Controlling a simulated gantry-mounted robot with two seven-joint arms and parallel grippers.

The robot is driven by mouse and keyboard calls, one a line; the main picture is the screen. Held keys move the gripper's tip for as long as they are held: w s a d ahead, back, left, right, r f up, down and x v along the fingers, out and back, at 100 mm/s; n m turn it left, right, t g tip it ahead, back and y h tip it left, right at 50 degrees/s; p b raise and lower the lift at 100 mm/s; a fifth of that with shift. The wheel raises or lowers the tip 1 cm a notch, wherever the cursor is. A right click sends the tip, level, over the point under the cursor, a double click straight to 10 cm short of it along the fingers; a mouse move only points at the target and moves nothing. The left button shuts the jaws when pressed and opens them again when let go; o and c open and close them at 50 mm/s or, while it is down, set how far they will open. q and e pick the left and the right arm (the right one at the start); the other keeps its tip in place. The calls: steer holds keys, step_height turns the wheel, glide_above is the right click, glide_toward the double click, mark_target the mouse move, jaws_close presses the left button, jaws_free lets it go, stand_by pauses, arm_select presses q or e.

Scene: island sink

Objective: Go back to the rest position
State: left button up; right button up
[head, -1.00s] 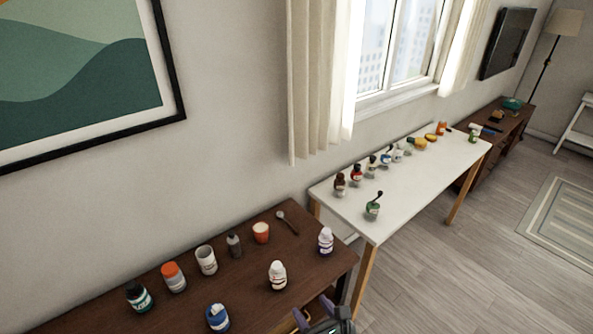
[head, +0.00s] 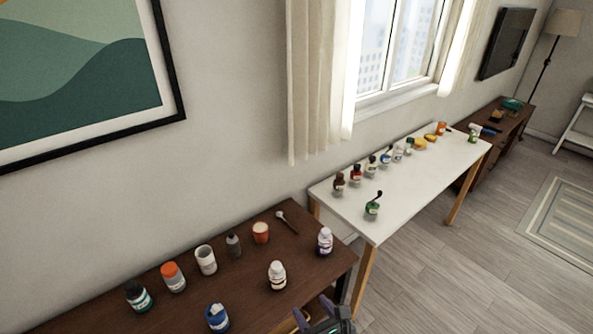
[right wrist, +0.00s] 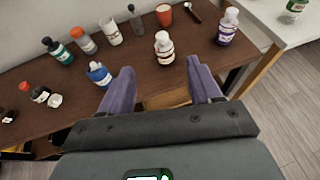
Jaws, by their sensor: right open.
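My right gripper (head: 318,316) shows at the bottom edge of the head view, in front of the dark wooden table (head: 190,268). In the right wrist view its two purple fingers (right wrist: 160,88) are spread wide with nothing between them. A white bottle with a dark label (head: 277,275) stands on the table beyond the fingers, apart from them. A blue-and-white bottle (head: 217,317) stands to the left of the gripper, and a white-and-purple bottle (head: 325,241) stands near the table's right end. My left gripper is not in these views.
An orange-capped jar (head: 173,277), a white cup (head: 206,260), a red cup (head: 261,232) and a spoon (head: 287,223) are along the table's back. A white table (head: 410,180) with several bottles stands to the right. Open floor (head: 480,250) lies at right.

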steer(key=s+a+m+g, duration=0.2)
steer(key=s+a+m, duration=0.35)
steer(key=m, duration=0.85)
steer(key=s+d+f+m+g+h, duration=0.35)
steer(key=s+d+f+m, duration=0.25)
steer(key=s+d+m, duration=0.55)
steer(key=s+d+f+m+g+h, duration=0.2)
steer(key=s+d+f+m+g, duration=0.25)
steer(key=s+d+m, duration=0.6)
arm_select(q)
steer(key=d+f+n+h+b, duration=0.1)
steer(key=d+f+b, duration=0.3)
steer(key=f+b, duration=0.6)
arm_select(e)
steer(key=w+d+f+m+t, duration=0.1)
steer(key=w+d+f+m, duration=0.15)
steer(key=f, duration=0.75)
arm_select(q)
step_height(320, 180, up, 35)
steer(key=p, duration=3.4)
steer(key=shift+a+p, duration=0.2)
steer(key=shift+p, duration=0.1)
arm_select(e)
step_height(320, 180, up, 35)
steer(key=w+a, duration=0.1)
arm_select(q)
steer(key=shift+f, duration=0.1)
arm_select(e)
steer(key=shift+m, duration=0.25)
